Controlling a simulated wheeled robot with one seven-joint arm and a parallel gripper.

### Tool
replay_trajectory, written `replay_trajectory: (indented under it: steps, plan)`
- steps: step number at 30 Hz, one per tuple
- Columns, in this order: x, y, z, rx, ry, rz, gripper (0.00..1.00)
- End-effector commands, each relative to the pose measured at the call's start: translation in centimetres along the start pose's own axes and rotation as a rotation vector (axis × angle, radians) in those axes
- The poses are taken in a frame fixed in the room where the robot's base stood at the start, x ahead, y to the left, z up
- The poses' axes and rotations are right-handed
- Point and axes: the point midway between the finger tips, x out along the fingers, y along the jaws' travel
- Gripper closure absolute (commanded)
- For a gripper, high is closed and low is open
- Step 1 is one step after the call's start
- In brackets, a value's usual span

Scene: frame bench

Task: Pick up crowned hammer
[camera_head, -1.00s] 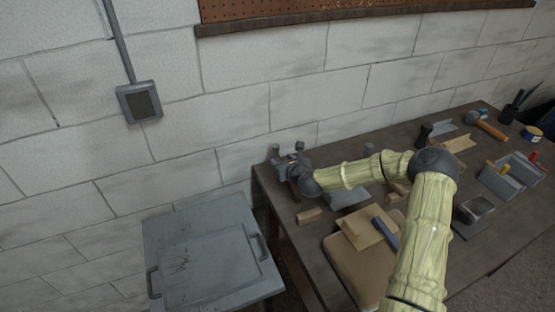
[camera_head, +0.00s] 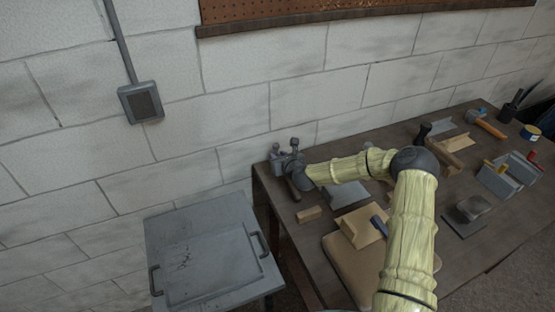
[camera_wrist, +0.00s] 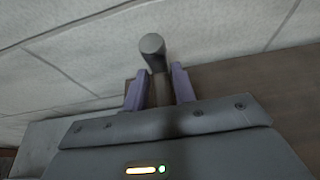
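A hammer with an orange-brown wooden handle and a blue-grey head (camera_head: 487,124) lies on the far right of the bench in the head view. I cannot tell from its head whether it is crowned. My gripper (camera_wrist: 159,80) is at the bench's far left corner, well away from that hammer. Its purple fingers are apart in the wrist view. A grey round-ended cylinder (camera_wrist: 152,44) shows just beyond the fingertips, in line with the gap; I cannot tell whether it touches them. In the head view my wrist partly hides a dark vise-like fitting (camera_head: 278,160) there.
A grey metal cabinet (camera_head: 190,225) stands left of the bench. The block wall is close behind.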

Motion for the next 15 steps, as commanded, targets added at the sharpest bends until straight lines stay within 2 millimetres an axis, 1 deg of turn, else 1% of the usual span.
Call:
replay_trajectory:
  steps: [1,3,4,15]
  plan:
    - [-0.01,0.0,0.01,0.0,0.0,0.0,0.84]
    - [-0.01,0.0,0.01,0.0,0.0,0.0,0.98]
    - [-0.01,0.0,0.01,0.0,0.0,0.0,1.0]
    - [-0.1,-0.02,0.35,-0.001,-0.002,0.0,1.0]
